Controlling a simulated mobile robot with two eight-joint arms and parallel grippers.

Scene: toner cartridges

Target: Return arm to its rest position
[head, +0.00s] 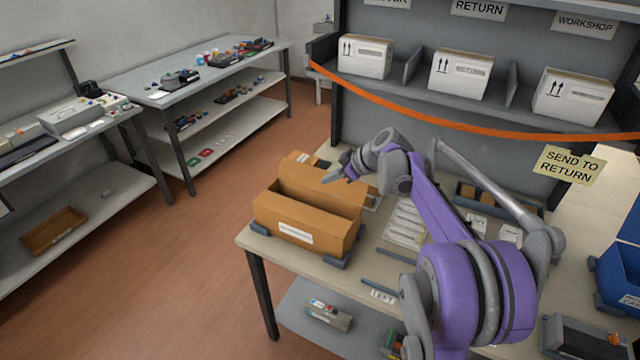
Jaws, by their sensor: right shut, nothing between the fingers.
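My right arm, purple and grey, reaches from the lower right over the packing table (258,243). Its gripper (330,178) is shut and empty. In the picture it overlaps the far right part of an open brown cardboard box (300,232) at the table's left end. I cannot tell how high above the box it is. The inside of the box is mostly in shadow. My left gripper is not in view.
A yellow "SEND TO RETURN" note (569,165) and an orange strap (440,118) are near a shelf holding white boxes (460,75). A blue bin (618,275) stands at right. Two loaded benches stand at left. The brown floor (150,270) between is clear.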

